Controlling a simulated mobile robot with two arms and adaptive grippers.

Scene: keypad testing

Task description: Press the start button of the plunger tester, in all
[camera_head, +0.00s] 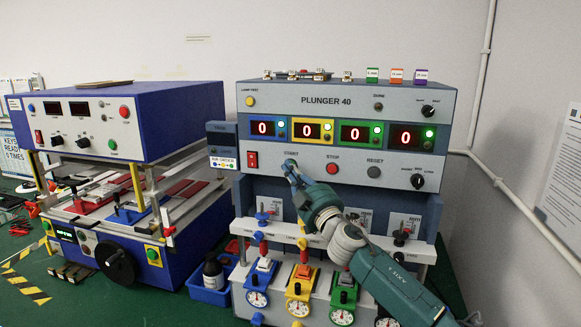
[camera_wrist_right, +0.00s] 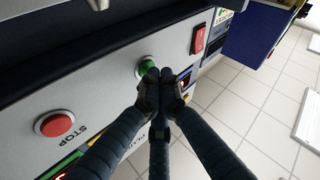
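The plunger tester (camera_head: 345,98), labelled PLUNGER 40, stands at the centre right with four red displays (camera_head: 363,133), each reading 0. My right gripper (camera_head: 289,164) reaches to its front panel just under the START label and hides the button there in the head view. In the right wrist view the green start button (camera_wrist_right: 146,64) shows beside the fingertips of my right gripper (camera_wrist_right: 160,80). The fingers are closed together with nothing between them. The tips overlap the button's edge; I cannot tell whether they touch it. My left gripper is out of view.
A red stop button (camera_head: 332,168) and a grey reset button (camera_head: 374,171) sit to the right; a red rocker switch (camera_head: 252,159) sits to the left. A blue keypad tester (camera_head: 120,125) stands at the left. Plunger stations (camera_head: 300,284) lie below my right arm.

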